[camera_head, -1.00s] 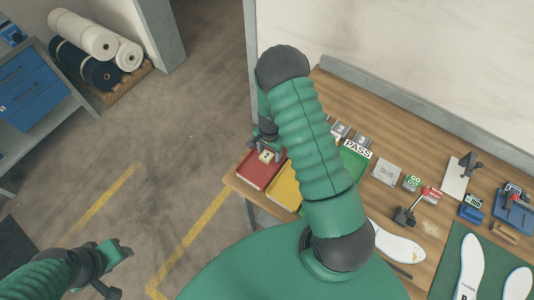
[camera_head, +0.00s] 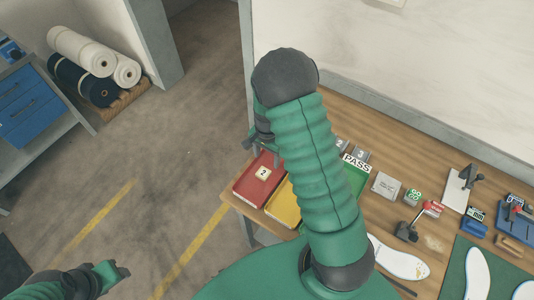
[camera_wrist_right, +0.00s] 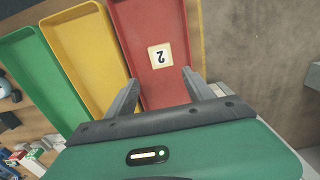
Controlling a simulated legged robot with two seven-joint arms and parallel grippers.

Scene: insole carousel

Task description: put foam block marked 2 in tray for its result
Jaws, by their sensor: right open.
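The foam block marked 2 (camera_head: 262,173) is a small cream block lying in the red tray (camera_head: 250,193), at the left end of the bench. In the right wrist view the block (camera_wrist_right: 160,55) lies flat on the floor of the red tray (camera_wrist_right: 130,22), beyond the fingertips. My right gripper (camera_wrist_right: 160,88) is open and empty, its fingers apart and not touching the block. In the head view it is mostly hidden behind my arm. My left gripper (camera_head: 118,274) is at the lower left, away from the bench; its jaw state is unclear.
The yellow tray (camera_head: 282,206) and the green tray (camera_head: 357,178) stand beside the red one, partly behind my arm. A PASS sign (camera_head: 356,162) stands by the green tray. Insoles (camera_head: 477,275), gauges and small blocks fill the bench's right side.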

